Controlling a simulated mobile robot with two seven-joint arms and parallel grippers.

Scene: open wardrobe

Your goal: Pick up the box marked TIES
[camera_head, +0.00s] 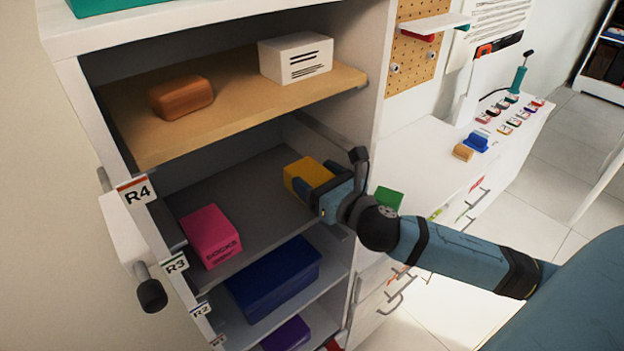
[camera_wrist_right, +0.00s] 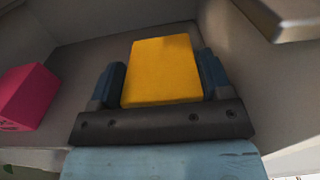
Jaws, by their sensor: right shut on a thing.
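My right gripper (camera_head: 318,192) reaches into the wardrobe from the right and is shut on a yellow box (camera_head: 308,171). The box is on or just above the dark shelf marked R3; I cannot tell which. In the right wrist view the yellow box (camera_wrist_right: 161,70) sits between the two blue fingers of the gripper (camera_wrist_right: 162,85), one on each side. No marking shows on the yellow box from here; its front is hidden by the gripper. No label reading TIES is readable in either view. My left gripper is not in view.
A pink box marked SOCKS (camera_head: 210,236) stands left on the same shelf (camera_head: 265,210); it also shows in the wrist view (camera_wrist_right: 27,95). The wooden shelf above holds an orange-brown box (camera_head: 181,96) and a white box (camera_head: 296,57). A blue box (camera_head: 273,280) lies below.

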